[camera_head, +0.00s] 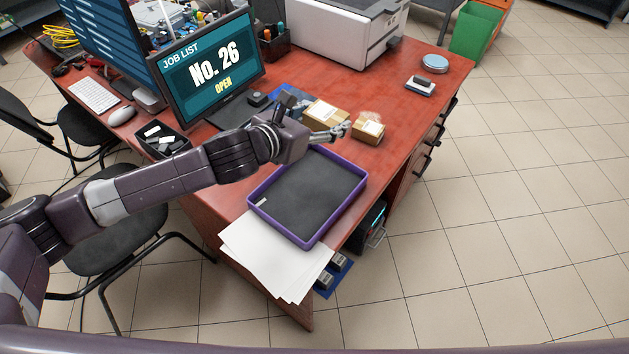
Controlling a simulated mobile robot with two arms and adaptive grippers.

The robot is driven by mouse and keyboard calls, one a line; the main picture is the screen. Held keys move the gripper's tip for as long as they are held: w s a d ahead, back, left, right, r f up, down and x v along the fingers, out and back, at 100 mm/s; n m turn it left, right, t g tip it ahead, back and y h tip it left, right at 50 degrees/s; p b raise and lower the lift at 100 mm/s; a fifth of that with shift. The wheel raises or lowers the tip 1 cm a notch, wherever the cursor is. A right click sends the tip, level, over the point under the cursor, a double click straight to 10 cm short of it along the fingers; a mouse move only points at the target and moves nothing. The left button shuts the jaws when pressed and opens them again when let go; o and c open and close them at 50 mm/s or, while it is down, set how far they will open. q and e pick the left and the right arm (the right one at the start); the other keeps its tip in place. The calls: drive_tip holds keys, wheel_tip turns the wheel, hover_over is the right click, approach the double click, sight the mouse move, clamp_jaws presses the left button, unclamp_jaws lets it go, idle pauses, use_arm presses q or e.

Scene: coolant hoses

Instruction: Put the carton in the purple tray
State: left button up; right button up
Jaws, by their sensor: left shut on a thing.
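The purple tray (258,212) lies on the red desk with a dark, bare floor inside. Two brown cartons are behind it: a larger carton (322,111) lies on the desk, and a smaller carton (368,127) with a pale label is to its right. My left gripper (348,130) reaches past the tray's far edge and is shut, its fingertips at the left side of the smaller carton. Whether that carton touches the desk is hard to tell. My right gripper is not in view.
White papers (270,252) lie partly under the tray's near side. A monitor (210,68) and a black box (163,140) are to the left, a printer (335,30) behind. Red desk surface (425,115) is free to the right of the smaller carton.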

use_arm(q)
hover_over(321, 180)
wheel_tip(321, 180, down, 14)
drive_tip(key=shift+d+f, duration=0.1)
wheel_tip(321, 180, down, 4)
drive_tip(key=shift+f+b, duration=0.1)
drive_tip(key=shift+b, duration=0.25)
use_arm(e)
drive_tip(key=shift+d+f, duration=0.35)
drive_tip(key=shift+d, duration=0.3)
use_arm(q)
drive_tip(key=shift+f, duration=0.1)
drive_tip(key=o, duration=1.2)
drive_tip(key=shift+c, duration=0.2)
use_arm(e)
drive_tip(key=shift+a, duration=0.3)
use_arm(q)
drive_tip(key=v, duration=1.2)
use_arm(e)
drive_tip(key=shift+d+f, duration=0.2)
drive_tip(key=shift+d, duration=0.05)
